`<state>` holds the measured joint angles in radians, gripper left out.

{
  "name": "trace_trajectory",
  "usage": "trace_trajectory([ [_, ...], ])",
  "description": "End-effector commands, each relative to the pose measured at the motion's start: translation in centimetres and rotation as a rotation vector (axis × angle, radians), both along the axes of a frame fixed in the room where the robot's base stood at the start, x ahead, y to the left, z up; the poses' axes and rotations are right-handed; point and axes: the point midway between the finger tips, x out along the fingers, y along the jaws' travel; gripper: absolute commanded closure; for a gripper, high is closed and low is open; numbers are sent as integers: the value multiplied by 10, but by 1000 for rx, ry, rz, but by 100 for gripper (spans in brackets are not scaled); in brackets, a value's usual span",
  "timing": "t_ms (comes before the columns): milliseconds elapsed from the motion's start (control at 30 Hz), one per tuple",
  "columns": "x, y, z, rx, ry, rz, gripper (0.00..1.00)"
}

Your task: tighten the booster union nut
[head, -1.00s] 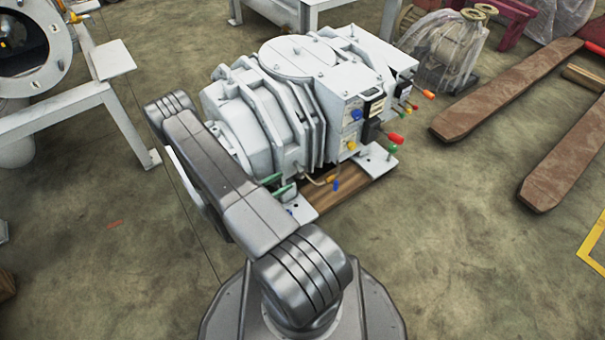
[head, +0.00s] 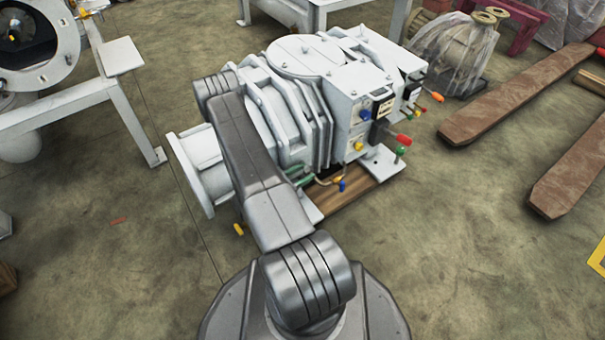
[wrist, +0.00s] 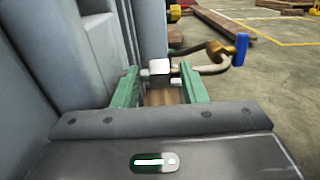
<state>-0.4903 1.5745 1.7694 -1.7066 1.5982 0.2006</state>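The grey booster pump (head: 290,100) stands on a wooden base, and its side wall (wrist: 60,60) fills the left of the wrist view. My gripper (wrist: 160,80) has two green fingers, apart, with a gap between them; they also show beside the pump in the head view (head: 298,176). A small pale block fitting (wrist: 159,68) with metal stubs sits at or just beyond the fingertips. A beige tube runs right from it to a yellow fitting (wrist: 216,50) and a blue handle (wrist: 240,50). I cannot tell which part is the union nut, or whether a finger touches anything.
A grey frame (head: 70,105) stands at left. A wrapped part (head: 455,50) and brown beams (head: 510,95) lie at right. Coloured handles (head: 403,141) stick out of the pump's right side. The floor (head: 470,250) at front right is clear.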

Motion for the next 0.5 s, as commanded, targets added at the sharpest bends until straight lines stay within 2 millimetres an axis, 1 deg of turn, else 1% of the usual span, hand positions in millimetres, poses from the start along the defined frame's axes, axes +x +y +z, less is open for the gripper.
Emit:
trace_trajectory([
  [33,0,0,0,0,0,0,72],
  [167,0,0,0,0,0,0,97],
  [200,0,0,0,0,0,0,100],
  [367,0,0,3,18,12,-1,100],
  [500,1,-1,8,93,65,-1,100],
])
